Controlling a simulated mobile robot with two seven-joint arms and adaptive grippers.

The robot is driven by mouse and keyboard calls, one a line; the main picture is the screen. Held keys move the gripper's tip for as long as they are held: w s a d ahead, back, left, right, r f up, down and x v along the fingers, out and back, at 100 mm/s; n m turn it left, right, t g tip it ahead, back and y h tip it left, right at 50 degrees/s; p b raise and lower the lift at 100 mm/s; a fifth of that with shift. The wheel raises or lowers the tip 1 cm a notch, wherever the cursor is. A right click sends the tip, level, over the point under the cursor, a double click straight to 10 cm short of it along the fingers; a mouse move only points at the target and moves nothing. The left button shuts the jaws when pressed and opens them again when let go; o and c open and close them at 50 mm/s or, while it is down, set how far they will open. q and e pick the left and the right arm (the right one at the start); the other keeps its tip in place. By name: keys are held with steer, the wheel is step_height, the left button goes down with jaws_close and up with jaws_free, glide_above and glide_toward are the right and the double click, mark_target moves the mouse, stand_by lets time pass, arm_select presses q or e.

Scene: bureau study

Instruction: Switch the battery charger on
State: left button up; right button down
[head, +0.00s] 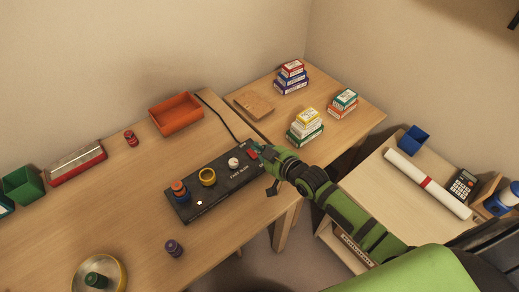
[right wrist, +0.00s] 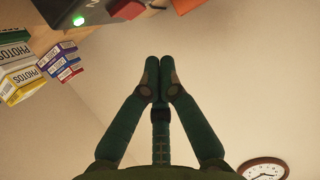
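The battery charger (head: 222,188) is a long black unit on the wooden desk, lying at a slant. Several round cells stand on it, among them a yellow ring-shaped one (head: 207,177) and a white one (head: 233,163). A red part (head: 252,154), perhaps its switch, shows at its right end. My right gripper (head: 262,151) is at that end, empty. In the right wrist view its two fingers (right wrist: 160,80) are pressed together, with a black unit with a lit green lamp (right wrist: 78,21) and a red part (right wrist: 127,9) beyond. I cannot tell whether they touch. My left gripper is out of view.
An orange tray (head: 176,115) stands behind the charger. A purple cell (head: 174,248) and a round dish (head: 99,275) are at the front. The desk left of the charger is mostly clear.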

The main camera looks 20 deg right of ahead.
arm_select(q)
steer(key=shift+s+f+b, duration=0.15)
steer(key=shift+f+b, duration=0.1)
steer(key=shift+b, duration=0.7)
arm_select(e)
steer(key=f+v, duration=0.1)
steer(key=v, duration=0.9)
steer(key=shift+s, duration=0.45)
steer(key=shift+d+f, duration=0.1)
steer(key=shift+f, duration=0.05)
